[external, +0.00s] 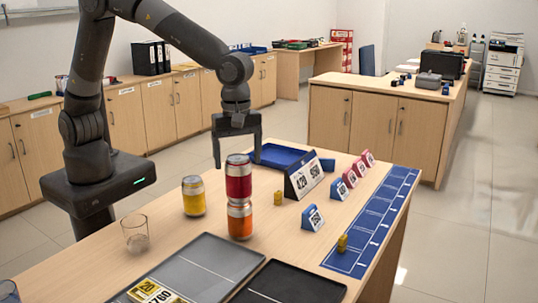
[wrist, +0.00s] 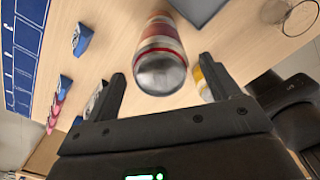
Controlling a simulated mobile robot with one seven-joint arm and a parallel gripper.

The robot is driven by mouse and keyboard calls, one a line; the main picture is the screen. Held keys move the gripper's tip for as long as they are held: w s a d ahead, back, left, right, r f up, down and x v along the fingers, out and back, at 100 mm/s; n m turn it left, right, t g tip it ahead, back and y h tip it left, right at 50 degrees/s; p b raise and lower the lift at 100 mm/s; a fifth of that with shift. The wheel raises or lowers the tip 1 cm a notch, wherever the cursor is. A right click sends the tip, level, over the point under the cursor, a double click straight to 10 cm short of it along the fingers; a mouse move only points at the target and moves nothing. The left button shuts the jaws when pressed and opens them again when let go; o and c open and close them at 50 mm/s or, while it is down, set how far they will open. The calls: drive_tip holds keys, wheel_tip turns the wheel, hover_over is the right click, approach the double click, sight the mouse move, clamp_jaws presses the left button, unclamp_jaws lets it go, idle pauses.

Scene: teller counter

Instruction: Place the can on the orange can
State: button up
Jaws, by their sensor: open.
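A red can (external: 238,178) stands upright on top of the orange can (external: 240,219) on the wooden counter. My gripper (external: 238,155) is open, above and behind the stacked cans in the external view. In the wrist view, the red can's silver top (wrist: 161,73) shows just beyond the space between my two open fingers (wrist: 160,82), with nothing held. The orange can (wrist: 158,22) is partly hidden behind it there. A yellow can (external: 194,196) stands apart to the left of the stack; part of it (wrist: 204,82) shows by a finger in the wrist view.
A clear glass (external: 135,234) stands at the left. Grey and black trays (external: 205,262) lie in front. A blue tray (external: 277,150), number signs (external: 304,176), small yellow pieces (external: 278,198) and a blue strip (external: 372,222) lie behind and right of the stack.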

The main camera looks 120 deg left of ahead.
wheel_tip(320, 180, up, 7)
drive_tip(key=shift+f, duration=0.1)
drive_tip(key=s+d+r+m+t, duration=0.1)
drive_tip(key=s+d+r+m, duration=0.25)
drive_tip(key=s+m, duration=0.4)
drive_tip(key=s+d+r+m+t, duration=0.2)
drive_tip(key=s+r+m, duration=0.35)
drive_tip(key=s, duration=0.25)
drive_tip(key=s+d+f+m+t, duration=0.2)
drive_tip(key=s+d+m, duration=0.1)
drive_tip(key=s+m, duration=1.2)
drive_tip(key=shift+s+d+f+m+t, duration=0.2)
drive_tip(key=shift+s+m+t, duration=0.1)
drive_tip(key=shift+s+m, duration=0.1)
